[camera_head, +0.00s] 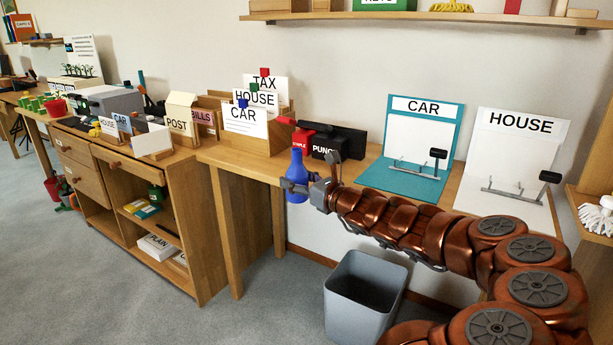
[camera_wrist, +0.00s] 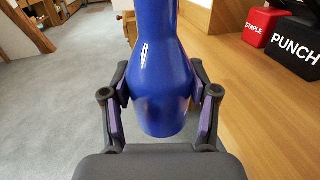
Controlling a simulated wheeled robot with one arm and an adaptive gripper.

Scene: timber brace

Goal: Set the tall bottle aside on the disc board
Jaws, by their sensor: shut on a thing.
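The tall blue bottle (camera_head: 296,178) is upright in my gripper (camera_head: 308,186), near the front edge of the desk. In the wrist view the bottle (camera_wrist: 164,75) fills the middle, with my gripper's fingers (camera_wrist: 163,92) on both sides of its body. Its top is cut off there. The bottle appears held out over the floor beside the desk edge. I cannot identify a disc board in either view.
A red stapler (camera_head: 302,138) and black punch (camera_head: 338,142) stand on the desk (camera_head: 240,157) behind the bottle. CAR (camera_head: 415,140) and HOUSE (camera_head: 512,160) boards are at right. A grey bin (camera_head: 363,300) stands on the floor below my arm. A shelf cabinet (camera_head: 185,215) is at left.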

